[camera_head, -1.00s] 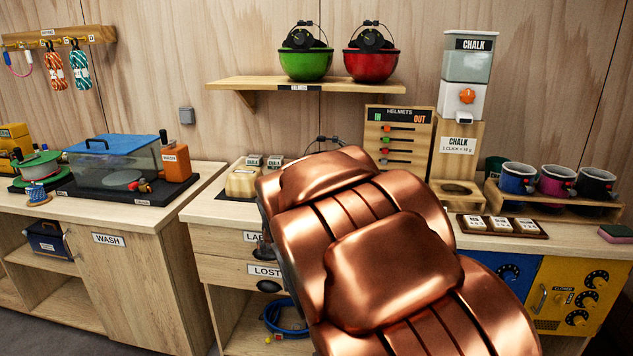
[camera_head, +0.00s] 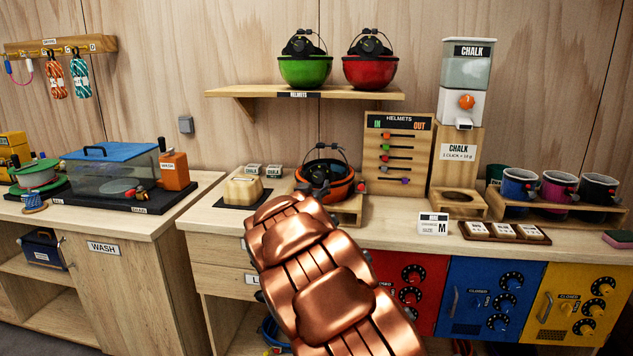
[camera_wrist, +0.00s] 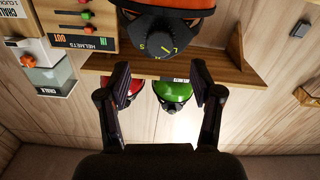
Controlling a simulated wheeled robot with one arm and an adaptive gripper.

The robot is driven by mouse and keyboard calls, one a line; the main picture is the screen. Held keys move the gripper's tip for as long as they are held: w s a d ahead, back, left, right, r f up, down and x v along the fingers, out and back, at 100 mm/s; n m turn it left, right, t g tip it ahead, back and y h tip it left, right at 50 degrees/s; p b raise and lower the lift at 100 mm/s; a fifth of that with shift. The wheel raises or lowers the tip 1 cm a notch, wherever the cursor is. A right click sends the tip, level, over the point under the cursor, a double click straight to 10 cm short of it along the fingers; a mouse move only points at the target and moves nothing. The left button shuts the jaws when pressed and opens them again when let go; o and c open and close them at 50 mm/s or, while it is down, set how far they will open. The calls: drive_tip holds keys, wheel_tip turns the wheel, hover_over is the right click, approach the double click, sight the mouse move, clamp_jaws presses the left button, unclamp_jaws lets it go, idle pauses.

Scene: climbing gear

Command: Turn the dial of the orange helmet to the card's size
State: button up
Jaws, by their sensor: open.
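The orange helmet (camera_head: 343,193) sits on a low wooden stand (camera_head: 350,216) on the counter, its black dial (camera_head: 318,174) facing me. In the wrist view, which is upside down, the orange helmet (camera_wrist: 180,4) is at the top edge with the dial (camera_wrist: 158,37) below it. The letters S and L are legible on the dial; its setting is unclear. The white size card (camera_head: 433,224) stands to the right and reads M. My gripper (camera_wrist: 163,88) is open and empty, its fingers apart and clear of the dial. In the head view my copper arm hides it.
A shelf (camera_head: 250,91) above holds a green helmet (camera_head: 305,71) and a red helmet (camera_head: 370,72). A helmets board (camera_head: 397,150) stands close behind the orange helmet. The counter between stand and card is clear.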

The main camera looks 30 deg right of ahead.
sight(318, 178)
drive_tip(key=shift+p+x, duration=0.55)
drive_tip(key=shift+x, duration=2.55)
drive_tip(key=shift+f, duration=0.1)
drive_tip(key=shift+c, duration=0.2)
